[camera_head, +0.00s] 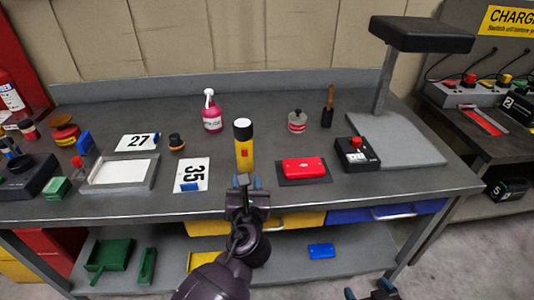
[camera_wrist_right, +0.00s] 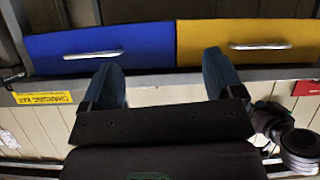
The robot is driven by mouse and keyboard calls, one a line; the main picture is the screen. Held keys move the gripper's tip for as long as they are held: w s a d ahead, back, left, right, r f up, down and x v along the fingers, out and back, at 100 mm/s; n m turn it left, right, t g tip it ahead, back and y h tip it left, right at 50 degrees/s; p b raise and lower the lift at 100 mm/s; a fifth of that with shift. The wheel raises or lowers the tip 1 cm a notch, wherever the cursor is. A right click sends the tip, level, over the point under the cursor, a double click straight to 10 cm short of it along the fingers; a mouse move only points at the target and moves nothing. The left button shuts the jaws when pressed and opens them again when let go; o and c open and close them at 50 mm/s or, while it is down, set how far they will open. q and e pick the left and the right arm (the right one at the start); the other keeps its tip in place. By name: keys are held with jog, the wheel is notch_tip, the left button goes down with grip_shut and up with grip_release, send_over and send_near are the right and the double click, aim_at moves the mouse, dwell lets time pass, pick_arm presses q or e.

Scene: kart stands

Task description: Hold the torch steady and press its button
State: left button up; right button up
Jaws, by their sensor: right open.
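The torch (camera_head: 244,157) stands upright near the table's front edge in the head view, yellow with a black and white top. A small red button shows on its near side. My left gripper (camera_head: 244,182) is just in front of and below the torch, its blue fingertips apart. It looks open, with a gap to the torch hard to judge. My right gripper (camera_head: 372,292) is only partly in view at the lower right edge. The right wrist view shows its two fingers (camera_wrist_right: 165,85) apart with nothing between them, facing the drawers.
A red case (camera_head: 304,168) on a dark mat lies right of the torch, and a black box with a red button (camera_head: 357,154) beyond it. Yellow (camera_head: 290,221) and blue (camera_head: 385,212) drawers sit under the tabletop. A grey stand (camera_head: 405,150) is at the right.

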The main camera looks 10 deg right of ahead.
jog(key=w+a+r+n+t+y, duration=0.25)
jog(key=w+a+r, duration=0.25)
jog(key=w+r, duration=0.45)
jog(key=n+t+y, duration=0.1)
jog(key=n+y, duration=0.5)
jog(key=n, duration=0.9)
send_near(250, 133)
jog(key=d, duration=0.4)
jog(key=w+a+r+n+y, duration=0.3)
jog(key=r+n, duration=0.1)
jog(key=n, duration=0.7)
jog(key=shift+w+a+f+n+g+y, duration=0.2)
jog(key=shift+w+a+f+n+g, duration=0.4)
jog(key=shift+w+a+n, duration=1.3)
jog(key=shift+w+a+f+n+g+y, duration=0.15)
jog(key=shift+w+a+f+n+g, duration=0.45)
jog(key=shift+n, duration=2.45)
jog(key=shift+w+a+f+n+g+y, duration=0.3)
jog(key=shift+w+a+f+n, duration=0.75)
jog(key=shift+n, duration=1.45)
jog(key=shift+w+a+r, duration=0.25)
jog(key=shift+w+r, duration=0.05)
jog(key=shift+w, duration=0.05)
